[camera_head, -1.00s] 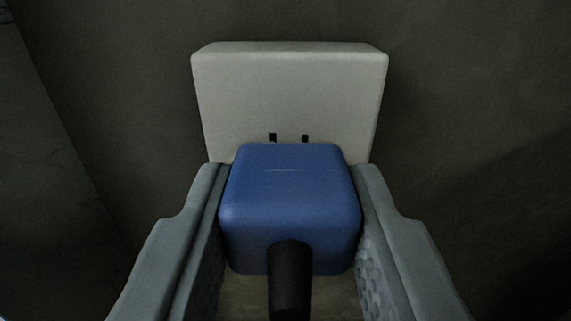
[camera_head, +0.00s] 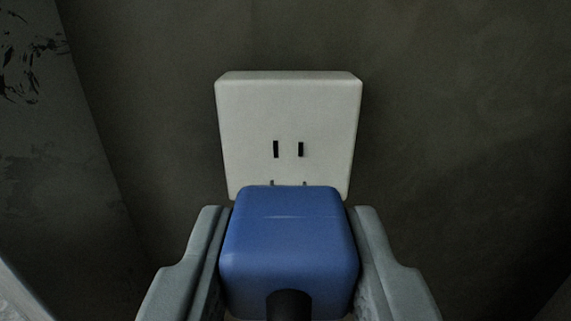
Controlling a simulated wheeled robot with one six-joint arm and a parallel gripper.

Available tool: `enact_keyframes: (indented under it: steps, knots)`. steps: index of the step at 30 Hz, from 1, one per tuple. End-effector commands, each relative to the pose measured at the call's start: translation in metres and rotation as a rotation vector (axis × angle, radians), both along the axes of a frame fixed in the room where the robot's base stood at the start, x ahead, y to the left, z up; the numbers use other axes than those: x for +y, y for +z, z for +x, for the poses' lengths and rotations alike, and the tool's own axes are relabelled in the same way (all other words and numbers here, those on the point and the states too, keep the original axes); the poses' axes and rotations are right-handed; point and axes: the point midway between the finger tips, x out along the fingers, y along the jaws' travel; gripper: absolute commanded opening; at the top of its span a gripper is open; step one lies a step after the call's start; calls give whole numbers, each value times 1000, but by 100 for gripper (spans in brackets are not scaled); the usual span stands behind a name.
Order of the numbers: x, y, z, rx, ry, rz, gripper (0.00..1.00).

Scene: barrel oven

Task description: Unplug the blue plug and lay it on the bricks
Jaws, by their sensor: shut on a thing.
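The blue plug (camera_head: 288,240) is a rounded block with a black cable stub (camera_head: 289,305) at its near end. My gripper (camera_head: 288,225) is shut on it, with one grey finger on each side. The white wall socket (camera_head: 288,105) is beyond the plug, and its two dark slots show above the plug. The tips of two prongs show just over the plug's far edge, in front of the socket plate and apart from the slots. The plug hides the socket's lower edge. No bricks can be made out in this view.
A dark wall (camera_head: 450,120) surrounds the socket. A wall corner or edge runs down the left side, with a patchy dark surface (camera_head: 30,110) beyond it. A pale edge shows at the bottom left. The space around the plug looks clear.

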Motion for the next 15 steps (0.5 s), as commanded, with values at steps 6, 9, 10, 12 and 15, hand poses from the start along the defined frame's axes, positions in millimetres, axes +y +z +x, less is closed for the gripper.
enact_keyframes:
  steps: [6,9,10,12,15]
  knots:
    - [0,0,-7,1,0,0,0]
    - [0,0,-8,1,0,0,0]
    - [0,0,-8,1,0,0,0]
    - [0,0,-9,1,0,0,0]
    - [0,0,-9,1,0,0,0]
